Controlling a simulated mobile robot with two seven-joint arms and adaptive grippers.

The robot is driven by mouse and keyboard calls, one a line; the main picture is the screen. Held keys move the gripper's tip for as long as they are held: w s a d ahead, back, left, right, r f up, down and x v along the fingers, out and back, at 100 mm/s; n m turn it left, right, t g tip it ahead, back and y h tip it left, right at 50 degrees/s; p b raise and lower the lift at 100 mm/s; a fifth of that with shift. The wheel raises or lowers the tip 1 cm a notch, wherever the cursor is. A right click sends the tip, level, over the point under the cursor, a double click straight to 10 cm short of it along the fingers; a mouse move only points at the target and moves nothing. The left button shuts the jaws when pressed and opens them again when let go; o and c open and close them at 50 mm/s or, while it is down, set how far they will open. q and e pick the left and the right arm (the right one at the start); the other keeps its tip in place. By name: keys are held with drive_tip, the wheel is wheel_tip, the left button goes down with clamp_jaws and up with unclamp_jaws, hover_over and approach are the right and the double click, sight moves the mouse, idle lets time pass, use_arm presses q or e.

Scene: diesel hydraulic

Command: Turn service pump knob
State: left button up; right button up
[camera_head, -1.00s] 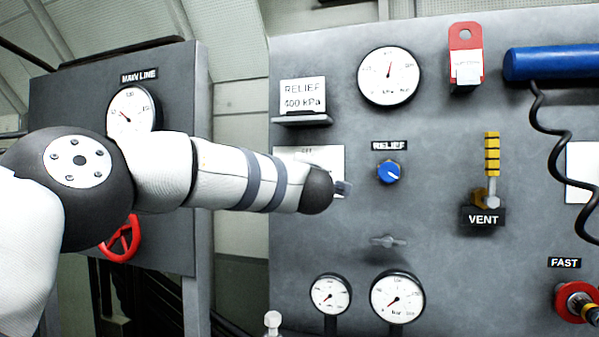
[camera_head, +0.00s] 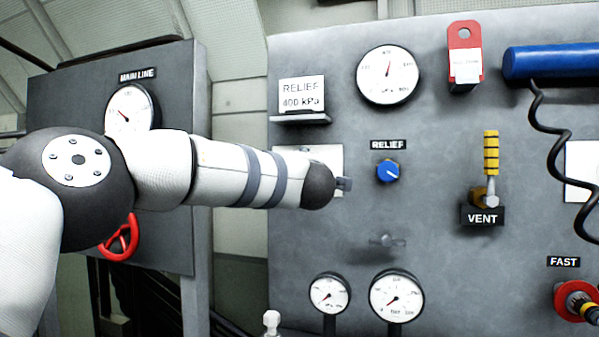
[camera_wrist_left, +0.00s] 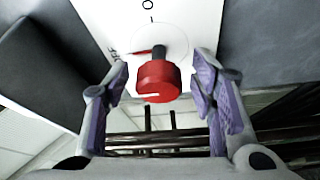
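A red knob (camera_wrist_left: 158,80) on a dark shaft stands out from a white plate (camera_wrist_left: 108,18) in the left wrist view. The knob has a white line on its face. My left gripper (camera_wrist_left: 164,82) is open, with one purple-padded finger on each side of the knob and a visible gap to each. In the head view my left arm reaches across to the panel and hides the knob. Only a small grey tip of the left gripper (camera_head: 344,184) shows past the wrist, in front of a white plate (camera_head: 330,160). My right gripper is out of view.
The grey panel (camera_head: 430,135) carries a blue relief knob (camera_head: 388,172) just right of my gripper, a small grey tap handle (camera_head: 386,241) below it, gauges (camera_head: 388,75), and a yellow vent lever (camera_head: 491,155). A red handwheel (camera_head: 119,239) sits under my left arm.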

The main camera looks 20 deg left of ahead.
use_arm(q)
drive_tip(key=shift+s, duration=0.15)
drive_tip(key=v, duration=1.1)
drive_tip(key=shift+s, duration=0.4)
drive_tip(key=shift+d, duration=0.15)
